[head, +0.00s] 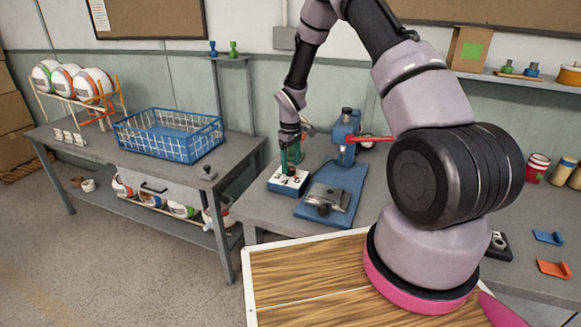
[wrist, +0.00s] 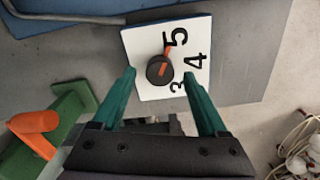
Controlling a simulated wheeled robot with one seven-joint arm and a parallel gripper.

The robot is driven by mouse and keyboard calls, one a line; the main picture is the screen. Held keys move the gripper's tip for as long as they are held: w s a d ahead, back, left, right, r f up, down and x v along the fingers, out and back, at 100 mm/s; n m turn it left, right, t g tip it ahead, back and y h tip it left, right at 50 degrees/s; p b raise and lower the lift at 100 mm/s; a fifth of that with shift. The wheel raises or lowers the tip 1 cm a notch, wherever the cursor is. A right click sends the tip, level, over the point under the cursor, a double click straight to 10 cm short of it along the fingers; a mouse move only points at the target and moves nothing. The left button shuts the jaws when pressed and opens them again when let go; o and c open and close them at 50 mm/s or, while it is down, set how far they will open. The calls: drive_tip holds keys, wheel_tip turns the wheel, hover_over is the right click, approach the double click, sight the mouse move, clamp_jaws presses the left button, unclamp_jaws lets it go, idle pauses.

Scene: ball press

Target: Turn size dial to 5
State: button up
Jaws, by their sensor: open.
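The size dial is a white square plate (wrist: 140,48) marked 3, 4 and 5, with a round black knob (wrist: 159,70) on it. An orange pointer (wrist: 167,49) on the knob points up and slightly right, close to the 5 in the wrist view. In the head view the plate (head: 287,181) lies on the grey table, partly hidden by my gripper. My gripper (wrist: 159,77) is open, its green fingertips on either side of the knob, with visible gaps. In the head view my gripper (head: 291,158) points down over the dial.
A blue press (head: 345,190) with a red lever (head: 371,139) stands just right of the dial. A green block with an orange part (wrist: 40,128) is at the wrist view's lower left. A blue basket (head: 168,135) stands on the left table.

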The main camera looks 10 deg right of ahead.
wheel_tip(320, 180, up, 9)
idle(0.3)
drive_tip(key=shift+r, duration=0.15)
wheel_tip(320, 180, up, 13)
drive_tip(key=m+t, duration=0.1)
drive_tip(key=m, duration=0.2)
hover_over(291, 168)
drive_tip(key=s+d, duration=0.2)
drive_tip(key=s, duration=0.1)
drive_tip(key=s+d+r+m+t, duration=0.25)
drive_tip(key=s+r, duration=0.45)
drive_tip(key=r, duration=0.4)
drive_tip(key=s+r+m+t+y, duration=0.1)
drive_tip(key=s+r, duration=0.4)
drive_tip(key=s, duration=0.5)
drive_tip(key=s+d+r+m+t+y, duration=0.1)
drive_tip(key=s+r+m, duration=0.4)
drive_tip(key=s, duration=0.6)
drive_tip(key=shift+s+m+t, duration=0.15)
drive_tip(key=shift+m+t, duration=0.4)
drive_tip(key=shift+t, duration=0.3)
